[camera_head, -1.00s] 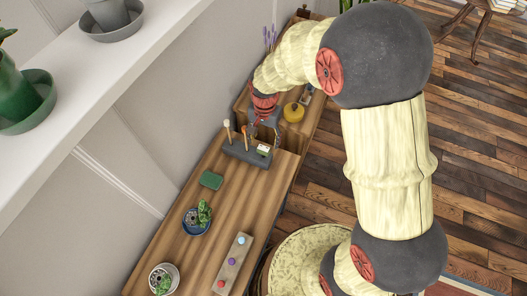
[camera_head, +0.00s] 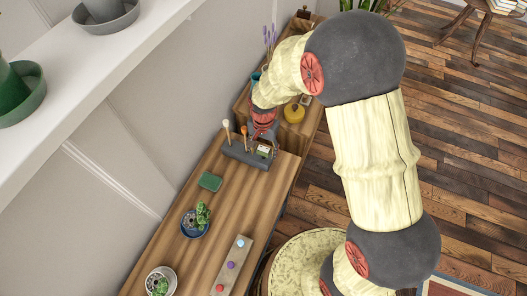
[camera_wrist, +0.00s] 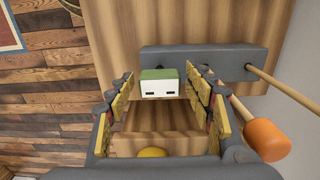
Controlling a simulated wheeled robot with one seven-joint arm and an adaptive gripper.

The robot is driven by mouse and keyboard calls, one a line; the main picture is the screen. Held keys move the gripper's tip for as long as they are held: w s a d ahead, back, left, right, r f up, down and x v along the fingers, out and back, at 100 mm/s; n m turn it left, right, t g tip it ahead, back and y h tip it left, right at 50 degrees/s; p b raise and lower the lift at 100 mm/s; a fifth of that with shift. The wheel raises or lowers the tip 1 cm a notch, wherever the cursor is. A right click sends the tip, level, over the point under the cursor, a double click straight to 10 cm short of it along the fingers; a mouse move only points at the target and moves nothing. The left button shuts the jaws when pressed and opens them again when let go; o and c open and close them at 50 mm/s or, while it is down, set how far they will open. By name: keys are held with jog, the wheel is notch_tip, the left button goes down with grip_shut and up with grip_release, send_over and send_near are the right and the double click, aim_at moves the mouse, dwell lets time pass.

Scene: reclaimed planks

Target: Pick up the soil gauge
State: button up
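What looks like the soil gauge, a small white head with a green top and two dark slots (camera_wrist: 161,88), stands in a dark grey holder (camera_wrist: 230,62). In the head view its pale head (camera_head: 263,150) shows at the right end of the holder (camera_head: 238,154). My gripper (camera_wrist: 161,82) is open in the wrist view, with one finger on each side of the gauge head and gaps visible on both sides. In the head view my gripper (camera_head: 264,138) is just above the gauge, partly hidden by my wrist. The lower part of the gauge is hidden.
An orange-handled tool (camera_wrist: 266,140) and a thin wooden stick (camera_wrist: 285,85) stand in the holder close to the right finger. A yellow pot (camera_head: 294,113) is behind. A green block (camera_head: 210,181), potted succulent (camera_head: 195,220) and knobbed strip (camera_head: 234,265) lie in front.

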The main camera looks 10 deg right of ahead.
jog(key=c, duration=1)
jog(key=shift+c, duration=0.3)
notch_tip(320, 180, up, 10)
jog(key=p, duration=0.2)
jog(key=shift+p, duration=0.4)
notch_tip(320, 180, up, 6)
jog(key=p, duration=0.4)
